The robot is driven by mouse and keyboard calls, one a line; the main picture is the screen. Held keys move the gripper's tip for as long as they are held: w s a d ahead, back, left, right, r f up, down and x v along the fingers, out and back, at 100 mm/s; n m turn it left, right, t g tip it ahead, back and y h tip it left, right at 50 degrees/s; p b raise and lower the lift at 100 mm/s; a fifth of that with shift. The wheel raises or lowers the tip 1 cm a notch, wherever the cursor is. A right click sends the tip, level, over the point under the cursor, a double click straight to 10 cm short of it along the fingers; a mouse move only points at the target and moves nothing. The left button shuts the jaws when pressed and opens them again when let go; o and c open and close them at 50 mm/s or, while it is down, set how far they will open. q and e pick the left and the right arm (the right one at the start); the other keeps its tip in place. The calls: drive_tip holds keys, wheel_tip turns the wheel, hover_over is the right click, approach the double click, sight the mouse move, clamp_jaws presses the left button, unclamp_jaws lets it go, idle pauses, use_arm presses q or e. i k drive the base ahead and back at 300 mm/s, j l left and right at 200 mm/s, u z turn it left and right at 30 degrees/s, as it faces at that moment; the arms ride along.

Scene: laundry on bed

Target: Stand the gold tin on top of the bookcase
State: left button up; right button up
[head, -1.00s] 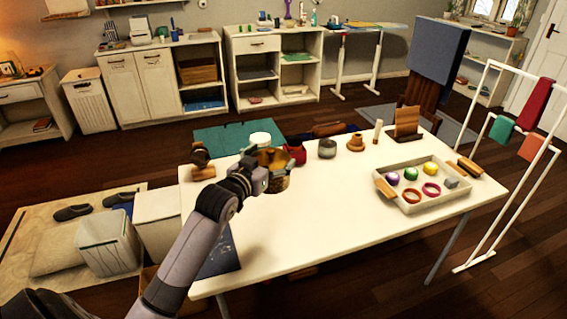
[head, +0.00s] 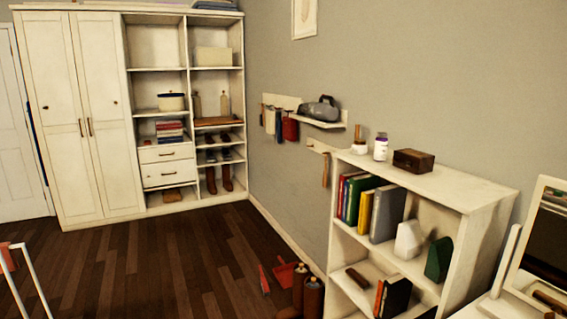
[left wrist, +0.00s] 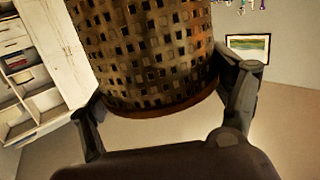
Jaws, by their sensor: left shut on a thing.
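The gold tin (left wrist: 150,50) is a brown-gold cylinder with rows of small square holes. It fills the top middle of the left wrist view, its upper part cut off. My left gripper (left wrist: 165,108) has a finger on each side of it and is shut on it. The white bookcase (head: 468,192) stands against the wall at the right of the head view. Its top holds a small white jar (head: 359,147), a white bottle (head: 381,149) and a dark wooden box (head: 413,160). Neither gripper shows in the head view.
The bookcase top is bare at the right, near end, past the box. A wall shelf (head: 318,122) with a grey device hangs beyond it. Brown bottles (head: 312,297) and a red dustpan (head: 285,272) are on the floor beside it. Dark wooden floor (head: 150,265) lies open at left.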

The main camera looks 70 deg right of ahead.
sight(455, 188)
drive_tip(key=i+l+z, duration=0.1)
drive_tip(key=z, duration=3)
